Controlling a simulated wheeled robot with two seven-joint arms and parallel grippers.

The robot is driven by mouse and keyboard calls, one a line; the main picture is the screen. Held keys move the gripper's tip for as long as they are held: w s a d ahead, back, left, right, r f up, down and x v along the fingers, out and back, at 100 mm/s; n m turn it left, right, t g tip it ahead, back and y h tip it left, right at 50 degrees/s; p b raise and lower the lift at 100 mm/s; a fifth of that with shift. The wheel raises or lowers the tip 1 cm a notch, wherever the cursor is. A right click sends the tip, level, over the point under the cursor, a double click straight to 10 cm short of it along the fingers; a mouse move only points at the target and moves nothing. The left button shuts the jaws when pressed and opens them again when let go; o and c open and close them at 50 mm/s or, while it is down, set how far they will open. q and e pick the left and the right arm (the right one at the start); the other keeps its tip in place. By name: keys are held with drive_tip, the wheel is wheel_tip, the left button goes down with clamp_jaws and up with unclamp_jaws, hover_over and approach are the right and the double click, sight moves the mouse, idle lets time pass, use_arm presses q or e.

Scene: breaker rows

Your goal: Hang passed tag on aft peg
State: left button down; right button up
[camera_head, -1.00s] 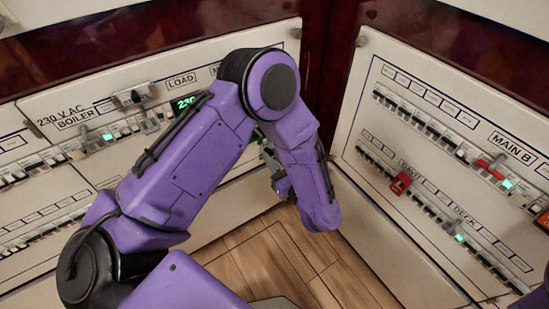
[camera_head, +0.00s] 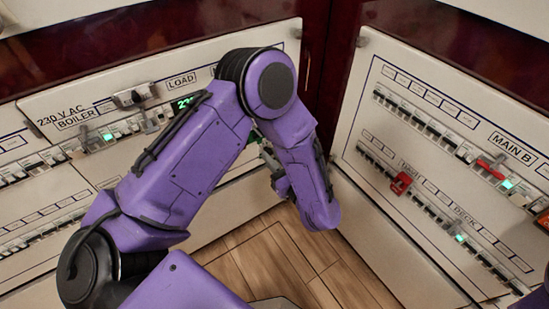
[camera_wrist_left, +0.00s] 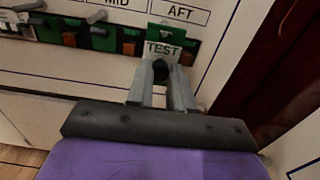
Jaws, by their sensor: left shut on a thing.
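In the left wrist view, my left gripper (camera_wrist_left: 163,76) is shut on a white tag (camera_wrist_left: 163,48) lettered TEST. The fingers hide the tag's lower part and whatever is printed there. The tag is just below the AFT label (camera_wrist_left: 181,12); a peg under that label is hidden or too small to make out. I cannot tell whether the tag touches the board. In the head view, the left gripper (camera_head: 279,182) is mostly hidden behind my purple forearm. My right gripper is not in view.
Green and brown pieces (camera_wrist_left: 103,38) line the board left of the tag, near the MID label (camera_wrist_left: 117,2). A dark red post (camera_wrist_left: 275,75) stands at right. The head view shows the Main B breaker panel (camera_head: 440,130) and wooden floor (camera_head: 260,265).

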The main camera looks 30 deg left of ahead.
use_arm(q)
drive_tip(key=shift+x, duration=1.1)
drive_tip(key=c, duration=0.9)
unclamp_jaws()
drive_tip(key=p+v, duration=0.1)
drive_tip(key=v, duration=0.9)
drive_tip(key=shift+s+d, duration=0.1)
drive_tip(key=shift+d, duration=0.15)
